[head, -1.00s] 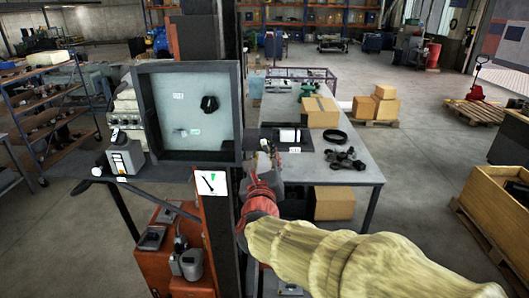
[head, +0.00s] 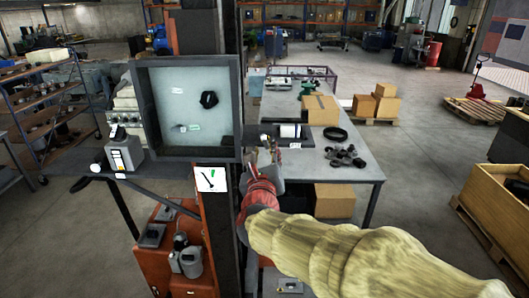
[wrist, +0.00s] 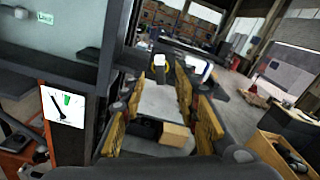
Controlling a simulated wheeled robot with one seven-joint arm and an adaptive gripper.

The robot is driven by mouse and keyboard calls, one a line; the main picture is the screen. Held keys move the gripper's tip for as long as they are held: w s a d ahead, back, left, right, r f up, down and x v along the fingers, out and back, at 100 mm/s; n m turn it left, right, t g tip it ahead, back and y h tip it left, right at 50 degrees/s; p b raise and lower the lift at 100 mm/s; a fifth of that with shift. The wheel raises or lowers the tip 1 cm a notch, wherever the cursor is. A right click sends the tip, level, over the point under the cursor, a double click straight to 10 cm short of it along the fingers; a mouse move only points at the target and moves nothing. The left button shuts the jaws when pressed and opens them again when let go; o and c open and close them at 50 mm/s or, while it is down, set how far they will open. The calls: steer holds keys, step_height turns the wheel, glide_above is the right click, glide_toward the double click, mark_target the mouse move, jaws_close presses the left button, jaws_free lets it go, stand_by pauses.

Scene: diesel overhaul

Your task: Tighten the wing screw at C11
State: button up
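An open grey box (head: 190,164) with a pale back panel stands left of the post. A black knob-like part (head: 208,99) and a small grey part (head: 180,128) beside a green-lettered label (head: 194,127) are on the panel. The labels are too small to read, so I cannot tell which part is the wing screw at C11. A white card (head: 211,180) with a black pointer and a green mark is below the box; it also shows in the wrist view (wrist: 70,107). My gripper (head: 268,153) is right of the post, apart from the box. Its fingers (wrist: 180,68) are apart and empty.
A dark post (head: 227,40) stands between my gripper and the box interior. A grey table (head: 330,172) beyond my gripper bears a carton (head: 321,110) and black parts (head: 345,157). An orange cabinet (head: 155,247) is below the box. Floor at the right is partly clear.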

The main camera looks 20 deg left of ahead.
mark_target(265, 143)
steer(key=shift+w, duration=0.1)
steer(key=shift+b+x, duration=0.65)
steer(key=shift+x, duration=1.2)
steer(key=shift+c, duration=1.2)
jaws_close()
